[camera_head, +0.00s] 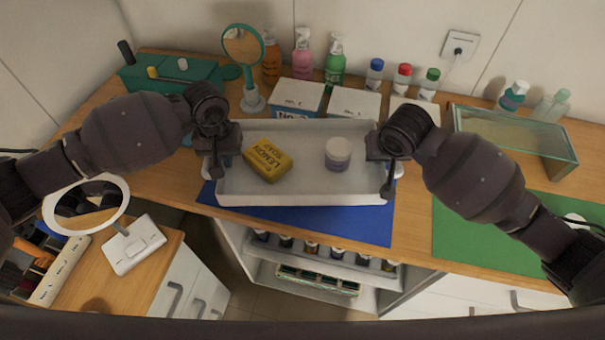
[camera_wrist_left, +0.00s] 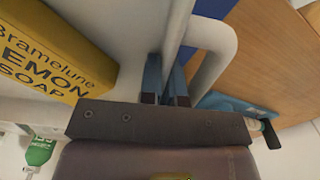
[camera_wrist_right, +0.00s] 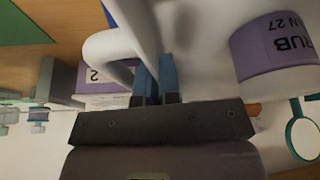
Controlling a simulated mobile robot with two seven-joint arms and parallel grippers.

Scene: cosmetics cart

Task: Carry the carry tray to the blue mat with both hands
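The white carry tray (camera_head: 300,199) is over the blue mat (camera_head: 350,226), which shows along its front and at the left corner. I cannot tell whether the tray touches the mat. A yellow lemon soap box (camera_head: 267,160) and a white jar with a lilac label (camera_head: 338,154) are inside it. My left gripper (camera_head: 216,172) is at the left end; in the left wrist view its fingers close around the tray's edge by the white handle (camera_wrist_left: 222,45). My right gripper (camera_head: 387,185) is at the right end, its fingers likewise closed by the other handle (camera_wrist_right: 100,45).
White boxes (camera_head: 297,95) stand close behind the tray, with pump bottles (camera_head: 334,62) farther back. A mirror (camera_head: 243,45) stands behind left. A green mat (camera_head: 470,235) and a glass case (camera_head: 510,135) are at right. Open shelves (camera_head: 310,275) lie below the counter's front edge.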

